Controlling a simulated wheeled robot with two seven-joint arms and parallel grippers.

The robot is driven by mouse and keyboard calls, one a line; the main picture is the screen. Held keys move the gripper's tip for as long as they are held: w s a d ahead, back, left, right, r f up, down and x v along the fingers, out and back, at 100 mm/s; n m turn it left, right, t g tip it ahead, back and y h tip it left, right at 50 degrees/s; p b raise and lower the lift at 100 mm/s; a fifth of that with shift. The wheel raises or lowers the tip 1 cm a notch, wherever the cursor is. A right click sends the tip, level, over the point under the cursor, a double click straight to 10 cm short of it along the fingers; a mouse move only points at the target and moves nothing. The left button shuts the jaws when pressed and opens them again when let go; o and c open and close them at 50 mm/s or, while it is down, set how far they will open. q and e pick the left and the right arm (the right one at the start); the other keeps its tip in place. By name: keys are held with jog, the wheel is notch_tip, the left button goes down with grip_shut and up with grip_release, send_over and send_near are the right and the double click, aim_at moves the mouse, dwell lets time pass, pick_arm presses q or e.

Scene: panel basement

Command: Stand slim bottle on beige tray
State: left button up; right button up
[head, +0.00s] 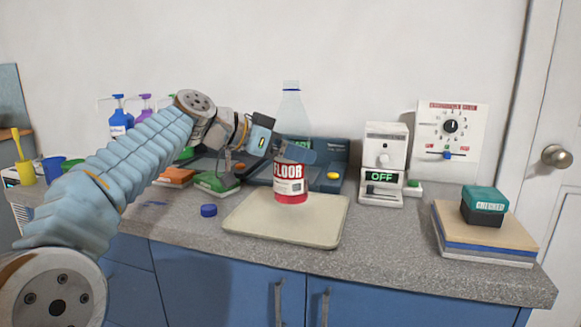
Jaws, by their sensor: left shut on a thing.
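The slim bottle (290,182) is clear at the top, with a red and white label reading FLOOR, and stands upright over the beige tray (247,225). Its base is over the tray's upper right part; I cannot tell whether it touches. My left gripper (291,153) reaches in from the left and is shut on the bottle at mid-height, above the label. The beige tray lies flat on the grey counter near the front edge, otherwise empty. My right gripper is out of view.
A blue cap (208,211) lies left of the tray. A green box (216,183) and dark blue equipment (325,182) stand behind. A white device reading OFF (383,160) and stacked boards (483,240) with a teal box (484,199) are right. Counter between tray and boards is clear.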

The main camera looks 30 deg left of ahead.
aim_at(290, 167)
pick_arm(q)
jog(key=shift+w+a+f, duration=0.1)
jog(key=shift+f, duration=0.8)
jog(key=shift+w+a+f, duration=0.1)
jog(key=shift+f, duration=0.75)
jog(key=shift+f+b, duration=0.25)
jog(key=shift+b, duration=0.2)
jog(key=o, duration=1.1)
jog(key=shift+r, duration=0.1)
jog(key=shift+c, duration=0.2)
jog(key=shift+r+p, duration=0.15)
jog(key=shift+p, duration=0.15)
jog(key=v, duration=1.2)
jog(key=shift+b, duration=0.4)
jog(key=shift+r, duration=0.1)
